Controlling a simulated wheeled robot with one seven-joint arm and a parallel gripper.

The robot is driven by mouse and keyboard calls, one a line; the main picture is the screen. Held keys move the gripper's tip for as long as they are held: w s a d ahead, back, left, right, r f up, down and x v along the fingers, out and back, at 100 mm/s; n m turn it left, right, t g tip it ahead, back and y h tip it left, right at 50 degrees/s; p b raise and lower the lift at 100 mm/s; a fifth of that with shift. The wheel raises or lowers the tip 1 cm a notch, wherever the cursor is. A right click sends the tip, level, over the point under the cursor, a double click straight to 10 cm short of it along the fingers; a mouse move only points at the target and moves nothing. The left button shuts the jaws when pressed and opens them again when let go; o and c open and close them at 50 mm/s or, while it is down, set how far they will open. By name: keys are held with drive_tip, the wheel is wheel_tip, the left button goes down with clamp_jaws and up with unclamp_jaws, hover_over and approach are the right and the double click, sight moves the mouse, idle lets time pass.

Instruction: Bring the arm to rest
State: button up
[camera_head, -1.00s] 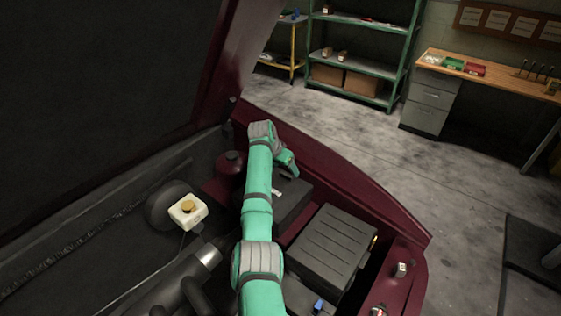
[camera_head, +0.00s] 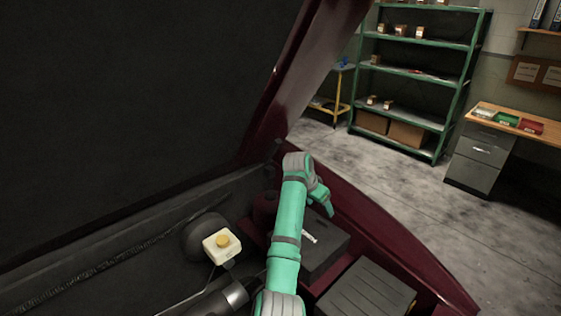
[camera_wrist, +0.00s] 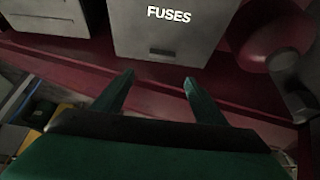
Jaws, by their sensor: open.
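My arm (camera_head: 289,215) is green with grey joints and reaches over the open engine bay of a dark red car in the head view. Its far end bends down to the right over the bay's edge, and the fingers are too small to make out there. In the wrist view my gripper (camera_wrist: 157,80) shows two green fingers apart with nothing between them. A grey box marked FUSES (camera_wrist: 172,35) lies just beyond the fingertips, apart from them.
A reservoir with a yellow cap (camera_head: 222,245) stands left of my arm. The raised hood (camera_head: 130,90) fills the upper left. A dark ribbed box (camera_head: 366,290) lies lower right. A green shelf (camera_head: 420,75) and a workbench (camera_head: 520,120) stand beyond clear floor.

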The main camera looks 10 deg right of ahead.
drive_tip(key=x, duration=1)
drive_tip(key=shift+w+d+f, duration=0.1)
drive_tip(key=shift+w+f, duration=0.05)
drive_tip(key=shift+f, duration=0.2)
drive_tip(key=shift+r, duration=0.15)
